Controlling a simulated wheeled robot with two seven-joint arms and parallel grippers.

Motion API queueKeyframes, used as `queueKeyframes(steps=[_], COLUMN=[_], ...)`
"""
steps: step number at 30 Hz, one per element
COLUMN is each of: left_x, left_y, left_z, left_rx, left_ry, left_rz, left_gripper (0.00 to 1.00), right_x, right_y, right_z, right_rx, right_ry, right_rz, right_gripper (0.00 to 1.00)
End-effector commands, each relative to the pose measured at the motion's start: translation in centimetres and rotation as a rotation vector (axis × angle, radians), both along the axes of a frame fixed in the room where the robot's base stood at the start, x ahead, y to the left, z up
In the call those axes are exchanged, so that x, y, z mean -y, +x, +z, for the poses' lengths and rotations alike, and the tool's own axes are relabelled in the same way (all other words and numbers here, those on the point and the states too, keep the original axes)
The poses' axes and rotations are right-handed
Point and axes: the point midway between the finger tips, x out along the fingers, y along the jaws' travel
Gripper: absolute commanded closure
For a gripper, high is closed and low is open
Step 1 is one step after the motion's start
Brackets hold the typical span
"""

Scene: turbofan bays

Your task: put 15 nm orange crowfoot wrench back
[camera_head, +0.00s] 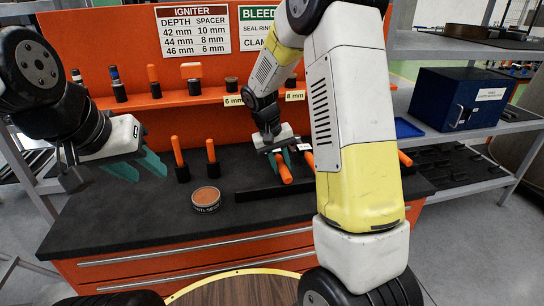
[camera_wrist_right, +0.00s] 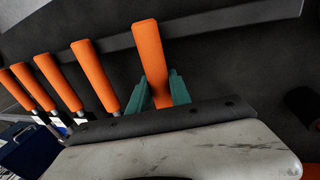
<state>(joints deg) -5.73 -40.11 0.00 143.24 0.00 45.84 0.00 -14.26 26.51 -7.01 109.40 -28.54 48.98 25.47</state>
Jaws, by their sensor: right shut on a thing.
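My right gripper (camera_head: 283,167) is shut on an orange-handled wrench (camera_head: 284,171) at the black rack on the bench. In the right wrist view, the orange handle (camera_wrist_right: 150,50) stands between the teal fingers (camera_wrist_right: 160,95); its lower end is hidden behind the gripper body. I cannot read its torque marking. More orange-handled wrenches (camera_wrist_right: 92,70) stand in a row to its left, and one shows in the head view (camera_head: 404,158), partly behind my right arm. My left gripper (camera_head: 138,168) is open and empty above the left side of the bench.
Two orange-handled tools (camera_head: 178,152) stand upright in black holders at the bench's back left. A round tin (camera_head: 206,199) sits on the dark worktop (camera_head: 120,222). An orange shelf (camera_head: 200,95) with small parts is behind. A blue cabinet (camera_head: 462,98) stands right. The front left worktop is clear.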

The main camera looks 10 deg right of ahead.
Motion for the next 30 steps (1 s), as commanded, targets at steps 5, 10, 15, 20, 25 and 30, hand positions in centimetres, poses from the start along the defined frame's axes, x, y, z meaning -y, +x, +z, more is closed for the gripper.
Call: queueKeyframes(steps=[5, 10, 15, 20, 25, 30], left_x=[0.0, 0.0, 0.0, 0.0, 0.0, 0.0], left_y=[0.0, 0.0, 0.0, 0.0, 0.0, 0.0], left_z=[0.0, 0.0, 0.0, 0.0, 0.0, 0.0], left_rx=[0.0, 0.0, 0.0, 0.0, 0.0, 0.0], left_ry=[0.0, 0.0, 0.0, 0.0, 0.0, 0.0], left_rz=[0.0, 0.0, 0.0, 0.0, 0.0, 0.0], left_gripper=[0.6, 0.6, 0.6, 0.6, 0.6, 0.6], right_x=[0.0, 0.0, 0.0, 0.0, 0.0, -0.3], right_y=[0.0, 0.0, 0.0, 0.0, 0.0, 0.0], right_z=[-0.2, -0.5, -0.6, -0.6, -0.7, 0.6], right_rx=[0.002, 0.002, 0.001, 0.001, -0.001, 0.002], right_ry=[0.0, 0.0, 0.0, 0.0, 0.0, 0.001], right_rz=[0.001, 0.001, 0.0, 0.0, 0.0, 0.001], right_gripper=[1.0, 1.0, 0.62, 0.5, 0.5, 0.5])
